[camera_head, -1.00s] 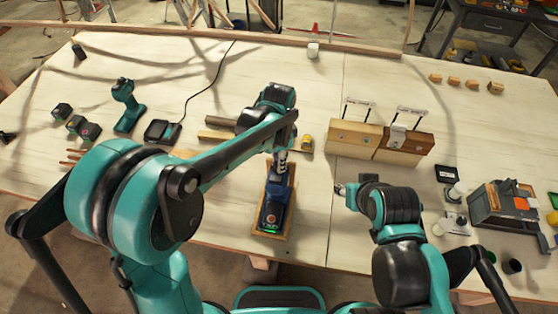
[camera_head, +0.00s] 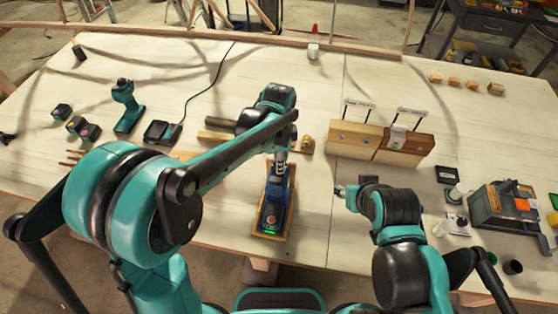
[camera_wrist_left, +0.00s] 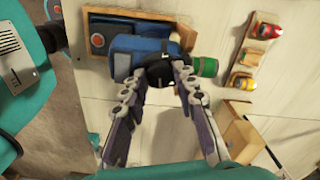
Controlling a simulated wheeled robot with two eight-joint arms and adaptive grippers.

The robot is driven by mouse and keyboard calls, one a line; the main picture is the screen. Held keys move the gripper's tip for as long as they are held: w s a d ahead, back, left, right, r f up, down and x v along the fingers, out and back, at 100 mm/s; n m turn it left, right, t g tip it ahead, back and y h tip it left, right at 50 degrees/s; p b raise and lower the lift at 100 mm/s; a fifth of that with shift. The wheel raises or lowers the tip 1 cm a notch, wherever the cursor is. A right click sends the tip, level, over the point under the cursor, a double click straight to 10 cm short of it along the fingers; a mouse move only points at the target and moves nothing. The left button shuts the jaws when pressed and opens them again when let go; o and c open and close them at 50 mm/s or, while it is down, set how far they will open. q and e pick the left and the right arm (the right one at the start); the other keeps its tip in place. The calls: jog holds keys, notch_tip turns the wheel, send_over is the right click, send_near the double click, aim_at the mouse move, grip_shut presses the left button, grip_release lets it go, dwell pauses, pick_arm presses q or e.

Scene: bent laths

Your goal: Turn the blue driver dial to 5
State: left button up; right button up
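The blue driver (camera_head: 274,205) lies in a shallow wooden tray (camera_head: 287,230) at the table's front middle, with a green-lit display near its front end. It also shows in the left wrist view (camera_wrist_left: 125,50). My left gripper (camera_head: 281,158) reaches down at its far end. In the left wrist view its fingertips (camera_wrist_left: 161,72) close on the driver's black collar (camera_wrist_left: 160,73), one on each side. The dial's numbers cannot be read.
Wooden blocks with a clamp (camera_head: 405,143) stand behind my right arm. A grey box-like tool (camera_head: 500,210) is at the right. A teal drill (camera_head: 127,105) and a charger (camera_head: 161,133) stand at the left. A red-capped (camera_wrist_left: 267,31) and a yellow item (camera_wrist_left: 241,80) lie near the collar.

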pick_arm(q)
jog(key=shift+r, duration=0.15)
notch_tip(320, 180, up, 12)
dwell(0.6)
dwell(0.3)
jog(key=s+a+f+n+t+b, duration=0.7)
jog(key=s+a+f+n+b, duration=0.5)
jog(key=s+a+f+n, duration=0.2)
jog(key=a+f+n, duration=0.2)
jog(key=a, duration=0.1)
jog(key=shift+a+f, duration=0.35)
jog(key=shift+f, duration=0.05)
